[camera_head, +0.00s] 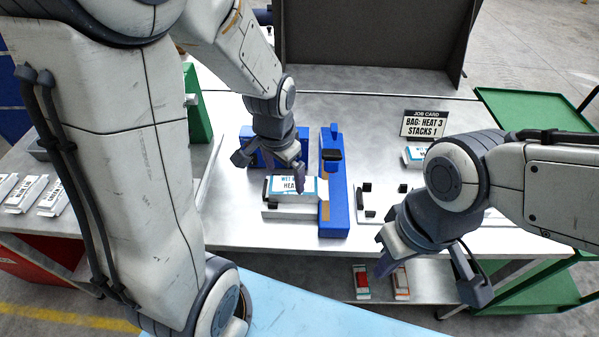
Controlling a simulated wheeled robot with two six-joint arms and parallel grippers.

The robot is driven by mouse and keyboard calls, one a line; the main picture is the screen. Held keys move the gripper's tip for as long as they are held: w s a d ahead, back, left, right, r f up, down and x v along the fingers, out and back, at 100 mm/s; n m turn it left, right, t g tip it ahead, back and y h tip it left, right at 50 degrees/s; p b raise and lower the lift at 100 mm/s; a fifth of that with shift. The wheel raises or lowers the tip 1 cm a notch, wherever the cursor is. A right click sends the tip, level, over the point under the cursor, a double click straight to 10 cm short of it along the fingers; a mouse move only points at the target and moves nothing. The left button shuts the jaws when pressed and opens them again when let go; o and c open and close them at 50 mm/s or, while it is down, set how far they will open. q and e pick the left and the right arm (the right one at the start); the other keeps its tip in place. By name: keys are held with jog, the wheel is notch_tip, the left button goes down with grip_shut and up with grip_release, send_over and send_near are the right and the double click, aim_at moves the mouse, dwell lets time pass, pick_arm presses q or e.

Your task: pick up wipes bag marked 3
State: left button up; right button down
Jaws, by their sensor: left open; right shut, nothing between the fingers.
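A white and blue wipes bag (283,186) lies on the light bed of a blue fixture (334,200) mid-table. Its label is partly hidden, with "WET" and "HEA" readable; I cannot see a 3 on it. My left gripper (270,170) is open just above and behind the bag, one finger in front of its label. I cannot tell whether that finger touches it. A second white and blue pack (414,157) lies below the job card, partly hidden by my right arm. My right gripper (430,275) is shut and empty, in front of the table's right part.
Several white packs (27,192) lie at the left. A grey panel (375,35) stands behind the table. A green cart (530,108) is at the right. Small red and orange-marked items (362,282) sit on the lower shelf.

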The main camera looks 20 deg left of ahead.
pick_arm(q)
jog(key=w+f+m, duration=0.1)
jog(key=w+m, duration=0.1)
jog(key=m, duration=0.1)
jog(key=w+f+m+g, duration=0.1)
jog(key=w+m, duration=0.1)
jog(key=m, duration=0.1)
jog(key=w+f+m, duration=0.1)
jog(key=w+m, duration=0.1)
jog(key=m, duration=0.1)
jog(key=shift+w+a+f+m+g, duration=0.15)
jog(key=shift+w+a+m+g, duration=0.15)
jog(key=shift+a+g, duration=0.1)
send_over(292, 185)
notch_tip(292, 185, down, 4)
jog(key=shift+f+p, duration=0.15)
jog(key=shift+p, duration=0.2)
jog(key=shift+f+p, duration=0.3)
jog(key=shift+f, duration=0.3)
notch_tip(292, 185, down, 4)
jog(key=shift+f+p, duration=0.15)
jog(key=shift+p, duration=0.45)
jog(key=c, duration=1.2)
jog(key=shift+o, duration=0.2)
